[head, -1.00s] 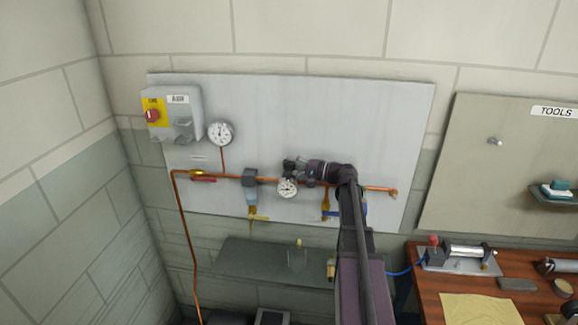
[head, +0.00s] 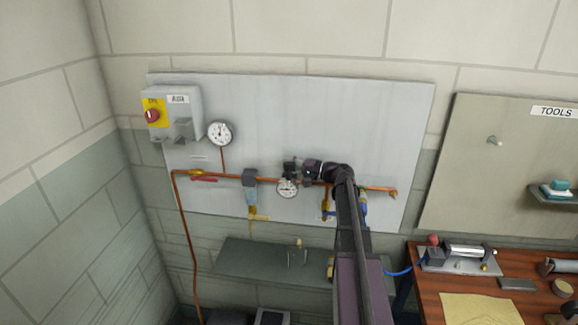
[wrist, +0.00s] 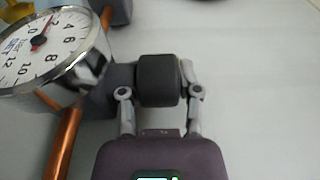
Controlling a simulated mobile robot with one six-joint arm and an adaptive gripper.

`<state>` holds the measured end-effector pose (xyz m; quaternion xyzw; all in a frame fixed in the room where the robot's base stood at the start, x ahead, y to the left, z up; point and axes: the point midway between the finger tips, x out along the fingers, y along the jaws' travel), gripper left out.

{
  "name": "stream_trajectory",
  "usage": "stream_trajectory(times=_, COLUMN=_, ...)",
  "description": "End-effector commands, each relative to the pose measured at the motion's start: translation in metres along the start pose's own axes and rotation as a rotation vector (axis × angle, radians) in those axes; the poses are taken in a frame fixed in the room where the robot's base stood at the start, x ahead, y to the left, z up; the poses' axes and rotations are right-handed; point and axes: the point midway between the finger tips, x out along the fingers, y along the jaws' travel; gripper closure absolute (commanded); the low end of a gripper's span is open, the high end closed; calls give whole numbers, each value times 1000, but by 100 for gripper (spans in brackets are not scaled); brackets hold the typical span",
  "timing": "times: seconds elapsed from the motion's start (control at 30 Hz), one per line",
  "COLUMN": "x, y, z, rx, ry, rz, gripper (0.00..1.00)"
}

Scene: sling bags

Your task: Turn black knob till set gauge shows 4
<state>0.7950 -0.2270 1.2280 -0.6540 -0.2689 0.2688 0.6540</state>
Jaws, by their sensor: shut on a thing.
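The black knob (wrist: 158,80) sits between my gripper's fingers in the wrist view. My gripper (wrist: 160,92) is shut on it, with one finger at each side. The set gauge (wrist: 45,48) is left of the knob, with a white dial, chrome rim and "SET" label. Its red needle points near the 2, below the 4; the view is slanted. In the head view the set gauge (head: 287,188) hangs at the copper pipe, and my gripper (head: 292,168) is just above and right of it. The knob is not clear there.
A second gauge (head: 220,133) and a grey box with a red knob (head: 152,115) are on the panel's left. A copper pipe (head: 215,178) carries a red-handled valve and a filter (head: 250,190). A shelf (head: 245,262) is below; a workbench (head: 520,312) stands right.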

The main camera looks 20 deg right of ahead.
Motion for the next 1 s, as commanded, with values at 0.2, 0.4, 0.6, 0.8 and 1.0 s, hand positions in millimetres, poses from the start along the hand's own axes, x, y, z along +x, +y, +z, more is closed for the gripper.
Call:
stream_trajectory(times=0.2, x=0, y=0, z=2, rx=0, ry=46, rz=0, gripper=100)
stream_trajectory(times=0.4, x=0, y=0, z=3, rx=0, ry=139, rz=0, gripper=100)
stream_trajectory(times=0.6, x=0, y=0, z=4, rx=0, ry=274, rz=0, gripper=100)
stream_trajectory(times=0.8, x=0, y=0, z=4, rx=0, ry=425, rz=0, gripper=100)
stream_trajectory(times=1.0, x=1, y=0, z=4, rx=0, ry=573, rz=0, gripper=100)
